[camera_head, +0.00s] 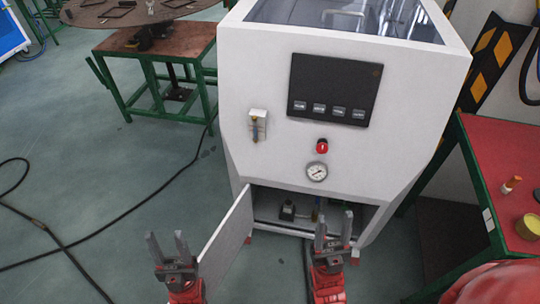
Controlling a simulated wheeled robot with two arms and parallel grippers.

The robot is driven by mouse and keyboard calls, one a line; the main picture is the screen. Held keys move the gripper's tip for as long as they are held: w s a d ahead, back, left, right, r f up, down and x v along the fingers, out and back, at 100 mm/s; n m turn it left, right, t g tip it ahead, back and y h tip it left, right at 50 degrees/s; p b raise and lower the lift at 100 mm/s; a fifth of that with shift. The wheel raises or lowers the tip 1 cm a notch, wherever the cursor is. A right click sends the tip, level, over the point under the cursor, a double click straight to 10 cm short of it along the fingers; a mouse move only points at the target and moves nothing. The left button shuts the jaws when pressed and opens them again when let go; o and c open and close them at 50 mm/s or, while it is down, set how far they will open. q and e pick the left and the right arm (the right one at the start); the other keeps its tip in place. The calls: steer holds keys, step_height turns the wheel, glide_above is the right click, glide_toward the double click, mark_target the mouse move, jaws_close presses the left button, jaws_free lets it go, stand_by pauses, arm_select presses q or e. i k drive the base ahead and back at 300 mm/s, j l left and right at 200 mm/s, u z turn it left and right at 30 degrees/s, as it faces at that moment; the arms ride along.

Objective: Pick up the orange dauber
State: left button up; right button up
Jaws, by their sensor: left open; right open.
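The orange dauber (511,184) is a small orange piece with a pale end, lying tilted on the red-topped table (495,150) at the right edge. My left gripper (167,238) is open and empty at the bottom, left of the machine's open lower door. My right gripper (334,218) is open and empty in front of the machine's lower opening. Both grippers are well to the left of the dauber and apart from it.
A white generator cabinet (260,90) stands in the middle, its lower door (228,240) swung open. A yellow round container (528,227) sits near the dauber. A green-framed table (165,55) stands at the back left. Black cables (125,207) cross the open floor at left.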

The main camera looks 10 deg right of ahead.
mark_target(505, 189)
steer(key=z, duration=1.95)
